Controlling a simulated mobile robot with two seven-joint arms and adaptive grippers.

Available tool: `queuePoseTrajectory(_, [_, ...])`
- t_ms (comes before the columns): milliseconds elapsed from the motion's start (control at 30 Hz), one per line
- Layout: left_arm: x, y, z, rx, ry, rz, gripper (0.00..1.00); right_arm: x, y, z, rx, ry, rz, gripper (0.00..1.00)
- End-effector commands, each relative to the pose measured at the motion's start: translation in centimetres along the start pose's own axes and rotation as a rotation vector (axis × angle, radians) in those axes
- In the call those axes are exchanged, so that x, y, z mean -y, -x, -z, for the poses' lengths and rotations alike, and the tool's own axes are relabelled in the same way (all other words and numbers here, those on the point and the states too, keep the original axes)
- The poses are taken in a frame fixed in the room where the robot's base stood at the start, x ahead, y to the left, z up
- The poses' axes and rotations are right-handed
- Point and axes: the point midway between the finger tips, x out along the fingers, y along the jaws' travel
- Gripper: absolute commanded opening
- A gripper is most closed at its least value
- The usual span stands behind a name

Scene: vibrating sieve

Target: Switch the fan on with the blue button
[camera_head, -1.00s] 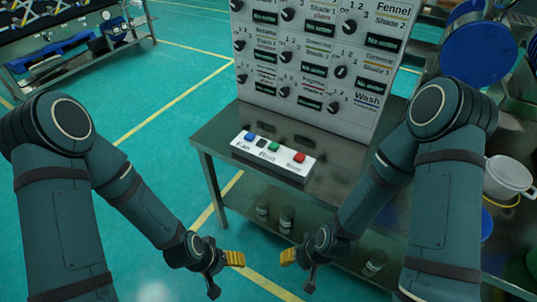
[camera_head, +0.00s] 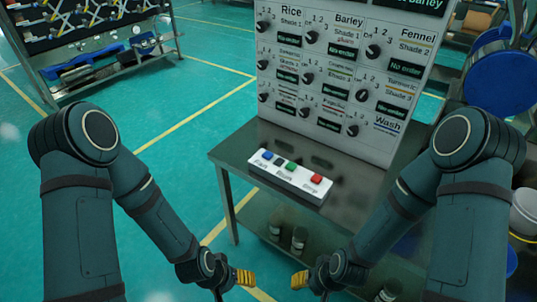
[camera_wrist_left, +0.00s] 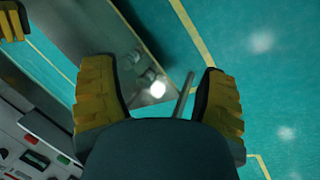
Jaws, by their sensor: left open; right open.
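The blue button (camera_head: 267,155) is at the left end of a white button box (camera_head: 290,179), above a label that reads like "Fan". The box lies on the dark metal table in front of the control panel. My left gripper (camera_head: 242,278) is open and empty, in front of the table and lower than the box, well apart from the button. In the left wrist view its two yellow fingers (camera_wrist_left: 160,95) stand apart with nothing between them. My right gripper (camera_head: 301,280) is to its right, also empty and apart from the box.
The same box carries a green button (camera_head: 291,167) and a red button (camera_head: 317,178). A tall panel with several black knobs (camera_head: 345,70) stands behind it on the table (camera_head: 235,150). Jars (camera_head: 298,238) stand on the lower shelf. Green floor is free at the left.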

Motion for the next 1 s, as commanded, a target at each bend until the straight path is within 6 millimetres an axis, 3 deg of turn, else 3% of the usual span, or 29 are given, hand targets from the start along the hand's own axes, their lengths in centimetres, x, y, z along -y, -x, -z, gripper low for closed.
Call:
queuePoseTrajectory(67, [0.00,0.00,0.00,0.000,0.000,0.000,0.73,0.00,0.00,0.00,0.000,0.000,0.000,0.47])
queuePoseTrajectory(300, [0.00,0.00,0.00,0.000,0.000,0.000,0.00,0.00,0.00,0.00,0.000,0.000,0.000,0.47])
queuePoseTrajectory(1000, [0.00,0.00,0.00,0.000,0.000,0.000,0.00,0.00,0.00,0.00,0.000,0.000,0.000,0.47])
